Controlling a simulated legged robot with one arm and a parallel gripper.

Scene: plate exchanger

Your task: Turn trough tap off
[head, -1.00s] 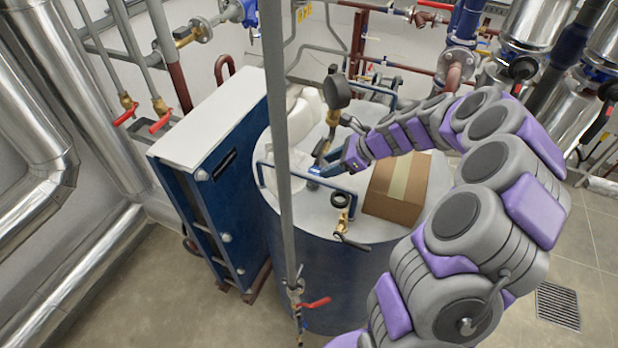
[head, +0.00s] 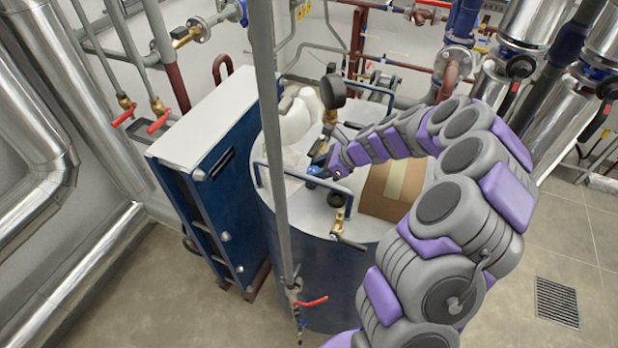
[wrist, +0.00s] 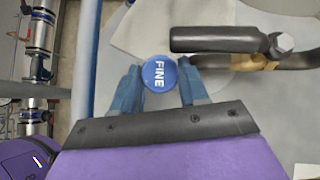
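No tap is labelled as the trough tap. My gripper (wrist: 160,78) is over the lid of a blue round tank (head: 345,280). In the wrist view its two blue fingers stand apart, one on each side of a round blue cap (wrist: 158,73) marked FINE; I cannot tell whether they grip it. A brass valve with a black handle (wrist: 225,42) lies beyond the right finger. A red-handled tap (head: 308,303) is on the upright pipe in front of the tank, away from my gripper. Another brass valve (head: 340,222) hangs at the tank's front rim.
A cardboard box (head: 395,188) sits on the lid, close to my arm. A grey upright pipe (head: 272,130) crosses in front of the tank. A blue plate unit with a white top (head: 215,110) stands left. Two red-handled valves (head: 158,122) are further left.

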